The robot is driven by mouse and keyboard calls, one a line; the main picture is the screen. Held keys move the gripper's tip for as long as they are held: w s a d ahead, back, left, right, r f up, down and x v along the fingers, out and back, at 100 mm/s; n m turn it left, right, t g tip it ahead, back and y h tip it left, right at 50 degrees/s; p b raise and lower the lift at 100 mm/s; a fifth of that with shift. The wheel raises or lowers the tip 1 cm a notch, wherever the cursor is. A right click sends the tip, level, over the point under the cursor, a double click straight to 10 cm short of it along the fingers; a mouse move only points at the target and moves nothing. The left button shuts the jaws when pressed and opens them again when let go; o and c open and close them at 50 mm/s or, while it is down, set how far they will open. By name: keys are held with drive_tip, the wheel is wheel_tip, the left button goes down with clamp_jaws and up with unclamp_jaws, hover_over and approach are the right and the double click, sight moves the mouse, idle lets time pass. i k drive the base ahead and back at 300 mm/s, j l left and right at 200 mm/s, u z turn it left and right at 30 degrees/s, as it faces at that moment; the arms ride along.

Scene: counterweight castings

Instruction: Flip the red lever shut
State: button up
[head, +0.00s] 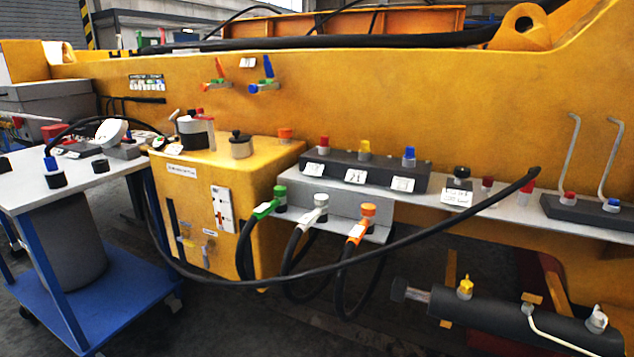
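A small white label (247,62) sits between the two. My gripper is not in view.
A grey shelf with dark connector blocks (365,172) runs right. A black cable (440,232) sags across the front. A blue-framed cart (40,250) stands left. The wall around the levers is clear.

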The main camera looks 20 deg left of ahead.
sight(75, 141)
drive_tip(key=u, duration=2.5)
drive_tip(key=i+u, duration=0.1)
drive_tip(key=i+j+z, duration=0.1)
drive_tip(key=i+j, duration=0.2)
drive_tip(key=i, duration=0.2)
drive_tip(key=i+j+z, duration=0.15)
drive_tip(key=i+j, duration=0.2)
drive_tip(key=i, duration=0.15)
drive_tip(key=i+j+z, duration=0.1)
drive_tip(key=i+j, duration=0.3)
drive_tip(key=i+j+z, duration=0.1)
drive_tip(key=i+j, duration=0.35)
drive_tip(key=i+j+z, duration=0.1)
drive_tip(key=i+j, duration=0.4)
drive_tip(key=i+j+z, duration=0.15)
drive_tip(key=i+j, duration=0.35)
drive_tip(key=i+j+z, duration=0.1)
drive_tip(key=i+j, duration=0.3)
drive_tip(key=j, duration=0.15)
drive_tip(key=i+j+z, duration=0.1)
drive_tip(key=i+j, duration=0.3)
drive_tip(key=j, duration=0.2)
drive_tip(key=j+z, duration=0.2)
drive_tip(key=i+j+z, duration=0.2)
drive_tip(key=j, duration=0.2)
drive_tip(key=k+j, duration=0.15)
